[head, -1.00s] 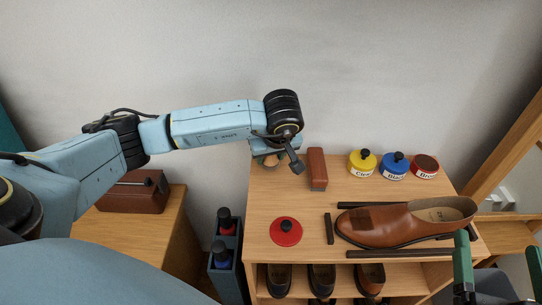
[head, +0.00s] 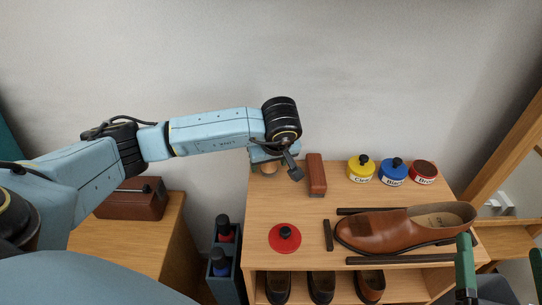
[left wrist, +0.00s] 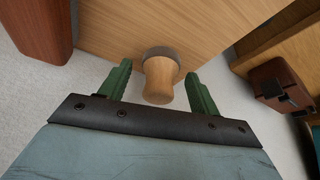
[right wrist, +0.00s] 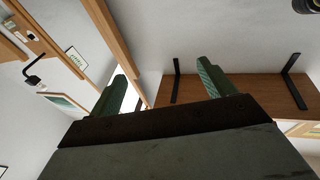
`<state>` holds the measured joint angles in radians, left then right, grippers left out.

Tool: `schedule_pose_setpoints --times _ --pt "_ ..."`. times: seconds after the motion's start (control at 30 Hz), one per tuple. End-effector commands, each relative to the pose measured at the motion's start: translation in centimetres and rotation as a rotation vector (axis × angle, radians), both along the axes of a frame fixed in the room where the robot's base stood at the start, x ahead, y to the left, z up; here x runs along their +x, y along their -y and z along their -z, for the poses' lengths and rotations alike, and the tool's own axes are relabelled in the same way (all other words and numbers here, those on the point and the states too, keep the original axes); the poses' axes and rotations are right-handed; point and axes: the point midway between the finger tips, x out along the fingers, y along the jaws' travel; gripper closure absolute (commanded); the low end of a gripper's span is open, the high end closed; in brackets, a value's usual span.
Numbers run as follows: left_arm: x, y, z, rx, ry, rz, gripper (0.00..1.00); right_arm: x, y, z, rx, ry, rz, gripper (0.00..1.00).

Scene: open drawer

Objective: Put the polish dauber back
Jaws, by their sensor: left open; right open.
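A dauber-like piece with a pale wooden handle (left wrist: 158,85) and a grey round end (left wrist: 162,53) is at the back left of the wooden table top; part of it shows in the head view (head: 268,168). My left gripper (left wrist: 157,74) is open, its green fingers on either side of the handle with a gap on both sides. In the head view the left wrist mostly hides these fingers. A dark blue rack (head: 223,262) left of the table holds a red-banded piece (head: 225,228) and a blue-banded piece (head: 220,262). My right gripper (head: 500,255) is open and empty at the right.
A red-brown block (head: 316,175) stands beside my left gripper. Yellow (head: 360,170), blue (head: 393,173) and red (head: 424,174) tins line the back. A brown shoe (head: 385,238) with a dark patch lies between black bars. A red lid (head: 285,237) lies front left.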

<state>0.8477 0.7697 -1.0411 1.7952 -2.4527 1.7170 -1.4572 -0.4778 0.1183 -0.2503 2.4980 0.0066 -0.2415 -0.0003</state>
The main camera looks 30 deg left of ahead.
Motion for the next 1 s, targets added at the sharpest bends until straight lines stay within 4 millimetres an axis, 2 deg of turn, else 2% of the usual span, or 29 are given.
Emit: schedule_pose_setpoints --times 0.17,0.47,0.8,1.0 --pt "-0.1 0.2 -1.0 0.0 0.002 0.002 0.38 0.3 0.2 1.6 -0.032 -0.102 0.007 0.18" --pt "-0.9 1.2 -4.3 0.0 0.002 0.002 0.38 -0.3 1.4 6.6 -0.121 -0.401 0.028 0.18" --pt "-2.0 2.5 -8.1 -0.001 0.001 0.002 0.38 -3.1 3.3 11.9 -0.215 -0.754 0.055 0.18" --pt "-2.5 3.1 -10.1 -0.001 0.001 0.002 0.38 -5.4 4.5 14.2 -0.26 -0.933 0.069 0.18"
